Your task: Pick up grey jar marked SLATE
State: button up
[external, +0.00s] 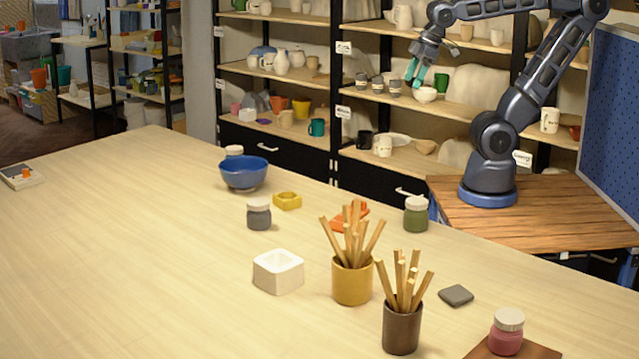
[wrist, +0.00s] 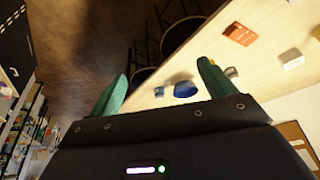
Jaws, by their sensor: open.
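A grey jar with a pale lid (external: 259,214) stands upright on the pale table, in front of the blue bowl and left of a yellow block. Its marking is too small to read. My gripper (external: 413,74) is open and empty, raised at the back right with the shelves behind it, well apart from the grey jar. Its green fingers (wrist: 160,72) are spread in the wrist view, with floor and table edge between and beyond them. I cannot pick out the grey jar for sure in the wrist view.
The blue bowl (external: 245,174), yellow block (external: 287,201), white square pot (external: 278,272), green jar (external: 415,215) and pink jar (external: 507,333) share the table. Two stick-filled cups (external: 352,281) (external: 402,328) stand tall at front right. The table's left side is mostly clear.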

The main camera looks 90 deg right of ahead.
jog(key=w+a+r+n+g, duration=0.1)
jog(key=w+a+r+n, duration=0.15)
jog(key=w, duration=0.45)
jog(key=w+a+r+n, duration=0.1)
jog(key=w+a, duration=0.2)
jog(key=w, duration=0.4)
jog(key=n+g, duration=0.3)
jog(key=n, duration=0.4)
send_over(258, 214)
jog(key=d, duration=0.3)
notch_tip(258, 214, down, 21)
jog(key=shift+d+r, duration=0.15)
jog(key=shift+r, duration=0.05)
jog(key=shift+f+n, duration=0.2)
jog(key=shift+n, duration=0.05)
notch_tip(258, 214, down, 5)
jog(key=shift+f, duration=0.2)
jog(key=shift+a+f, duration=0.2)
jog(key=shift+f, duration=1.15)
jog(key=shift+a+f, duration=0.2)
jog(key=shift+f, duration=1.1)
jog(key=shift+r, duration=0.1)
jog(key=c, duration=1.2)
